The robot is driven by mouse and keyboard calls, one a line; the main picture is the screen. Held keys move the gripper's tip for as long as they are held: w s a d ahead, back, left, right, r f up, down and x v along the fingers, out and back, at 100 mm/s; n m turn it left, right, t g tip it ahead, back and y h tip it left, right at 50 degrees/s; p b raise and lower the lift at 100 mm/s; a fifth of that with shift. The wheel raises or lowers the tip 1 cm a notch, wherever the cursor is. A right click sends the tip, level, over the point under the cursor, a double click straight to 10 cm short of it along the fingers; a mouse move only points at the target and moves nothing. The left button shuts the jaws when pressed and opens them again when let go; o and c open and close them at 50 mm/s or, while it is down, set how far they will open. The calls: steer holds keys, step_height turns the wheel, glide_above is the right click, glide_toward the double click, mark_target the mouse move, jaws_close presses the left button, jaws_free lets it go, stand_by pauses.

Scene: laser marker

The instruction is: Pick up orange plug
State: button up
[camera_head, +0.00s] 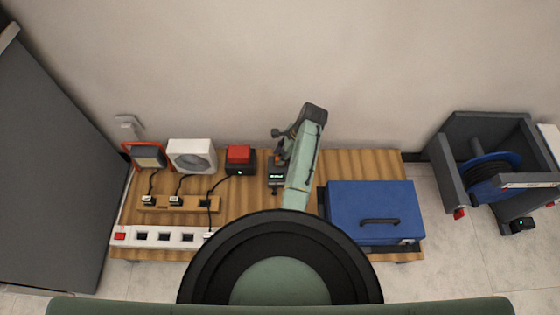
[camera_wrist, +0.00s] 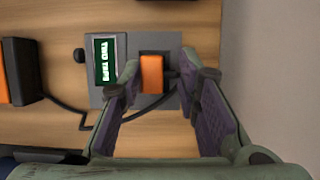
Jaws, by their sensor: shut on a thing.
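The orange plug (camera_wrist: 152,74) sits at a grey device (camera_wrist: 118,98) with a small green-lit display. My gripper (camera_wrist: 160,66) has one finger on each side of the plug and is shut on it. In the head view the plug (camera_head: 280,158) is a small orange patch at the end of my arm, largely hidden by my gripper (camera_head: 279,149). I cannot tell whether the plug is still seated in the device.
A red button box (camera_head: 239,155), a white fan box (camera_head: 191,154) and a work lamp (camera_head: 148,156) stand left on the wooden table (camera_head: 345,162). A white power strip (camera_head: 167,237) lies in front. A blue case (camera_head: 370,204) is on the right. A dark cable (camera_wrist: 62,104) runs beside the device.

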jaws_close()
steer(key=shift+r, duration=0.1)
step_height(320, 180, up, 4)
steer(key=p, duration=0.4)
steer(key=shift+p, duration=0.4)
steer(key=shift+s+p, duration=0.3)
steer(key=shift+p, duration=0.35)
steer(key=s+p, duration=1.4)
steer(key=s, duration=0.1)
steer(key=shift+s+d+r, duration=0.15)
steer(key=shift+d+r, duration=0.2)
steer(key=shift+r, duration=0.05)
